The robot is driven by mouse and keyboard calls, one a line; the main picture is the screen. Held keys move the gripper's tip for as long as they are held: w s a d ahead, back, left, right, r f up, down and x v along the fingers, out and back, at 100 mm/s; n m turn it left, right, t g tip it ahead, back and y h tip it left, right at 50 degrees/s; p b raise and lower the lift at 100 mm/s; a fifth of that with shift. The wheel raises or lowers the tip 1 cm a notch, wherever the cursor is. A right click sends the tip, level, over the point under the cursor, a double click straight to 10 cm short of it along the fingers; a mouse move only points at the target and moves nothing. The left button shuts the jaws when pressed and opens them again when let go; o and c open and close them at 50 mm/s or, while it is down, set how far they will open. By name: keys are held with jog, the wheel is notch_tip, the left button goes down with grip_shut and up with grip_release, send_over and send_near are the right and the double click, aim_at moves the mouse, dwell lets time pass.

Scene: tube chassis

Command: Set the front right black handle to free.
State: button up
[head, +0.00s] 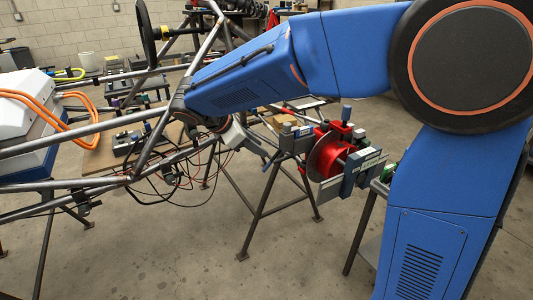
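The tube chassis (75,138) fills the left side of the head view. A red hub or caliper assembly (338,158) with a dark disc and grey blocks stands right of centre, on or beside a stand. I cannot make out for certain which part is the front right black handle; it may be small or hidden behind my arm. My blue arm reaches in from the right across the upper middle. My gripper (243,138) appears at its far end, near the chassis tubes and left of the red assembly. Its fingers are too small and partly hidden to read.
Thin cables (175,178) hang under the lower chassis tubes. Orange hoses (58,118) run over a white box (27,92) at the left. A dark metal stand (262,205) has legs spread below the red assembly. The concrete floor (170,255) in front is clear.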

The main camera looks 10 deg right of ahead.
jog(key=shift+v, duration=2.15)
jog(key=m+t+h, duration=0.3)
jog(key=m+h, duration=0.5)
jog(key=h, duration=0.1)
send_near(284, 158)
jog(key=x, duration=1.1)
jog(key=shift+w+d+f, duration=0.2)
jog(key=shift+w+f, duration=0.2)
jog(key=shift+w, duration=0.05)
grip_shut()
